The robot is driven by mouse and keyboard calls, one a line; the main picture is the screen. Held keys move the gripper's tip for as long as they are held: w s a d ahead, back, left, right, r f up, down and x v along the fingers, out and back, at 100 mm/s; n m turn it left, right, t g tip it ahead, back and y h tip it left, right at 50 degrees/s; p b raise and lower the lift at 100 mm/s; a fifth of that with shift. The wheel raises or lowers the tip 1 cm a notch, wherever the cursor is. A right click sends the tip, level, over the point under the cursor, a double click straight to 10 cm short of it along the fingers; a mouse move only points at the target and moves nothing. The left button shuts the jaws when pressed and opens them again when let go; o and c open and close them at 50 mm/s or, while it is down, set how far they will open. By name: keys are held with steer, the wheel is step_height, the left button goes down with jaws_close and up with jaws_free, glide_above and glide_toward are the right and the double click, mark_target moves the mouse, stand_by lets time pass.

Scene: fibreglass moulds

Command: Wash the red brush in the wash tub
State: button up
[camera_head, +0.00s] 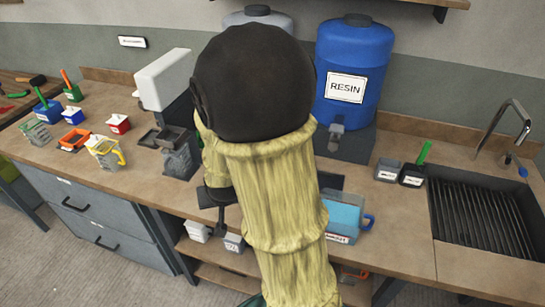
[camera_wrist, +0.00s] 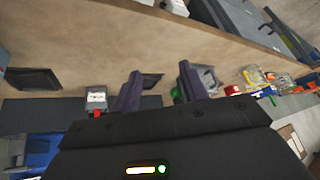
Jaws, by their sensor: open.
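My gripper (camera_wrist: 158,88) is open, its two dark fingers apart with nothing seen held between them. In the wrist view a small red piece (camera_wrist: 97,114) shows at a grey cup (camera_wrist: 96,98) with a white label, left of the fingers; I cannot tell for sure that it is the red brush. In the head view my arm covers the middle of the bench. A light blue tub (camera_head: 344,217) with a blue handle and a label stands right of the arm, partly hidden; I cannot tell whether it is the wash tub.
A blue RESIN drum (camera_head: 354,60) stands behind the arm. A dark cup with a green handle (camera_head: 417,165) stands left of the sink (camera_head: 480,220). Several small containers, including a red one (camera_head: 118,123), fill the bench's left part. The bench front by the sink is clear.

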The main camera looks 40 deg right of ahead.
steer(key=w+d+m+t+h+b, duration=0.1)
steer(key=w+d+m+t+h, duration=0.1)
steer(key=d+h, duration=0.4)
steer(key=w+d+m+t+h+b, duration=0.1)
steer(key=d+h, duration=0.6)
steer(key=d, duration=0.7)
steer(key=w+m+t, duration=0.1)
steer(key=w+m, duration=0.1)
steer(key=m, duration=0.1)
steer(key=shift+w+d+r+m+h+b, duration=0.3)
steer(key=shift+w+d+r+m+b, duration=0.1)
